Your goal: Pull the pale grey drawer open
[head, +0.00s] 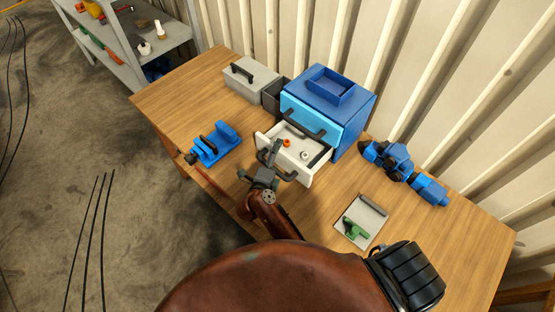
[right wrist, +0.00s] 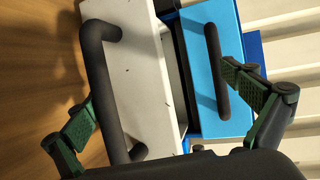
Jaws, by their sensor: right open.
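The pale grey drawer (head: 312,171) is the lower drawer of a blue cabinet (head: 354,128) and stands well out of it. A small orange ring (head: 287,143) and a pale round piece (head: 304,155) lie inside. Its dark bar handle (right wrist: 103,85) is on the front. My right gripper (head: 265,166) is open at the drawer front. In the right wrist view, the drawer handle lies between its spread fingers, nearer the left finger; I cannot tell whether they touch. My left gripper is out of view.
A light blue drawer (head: 316,118), shut, with its own dark handle (right wrist: 216,70), sits just above. A blue vise (head: 213,143) stands left on the wooden table (head: 165,98). A blue tool (head: 402,172) and a grey plate (head: 371,213) with a green piece lie right.

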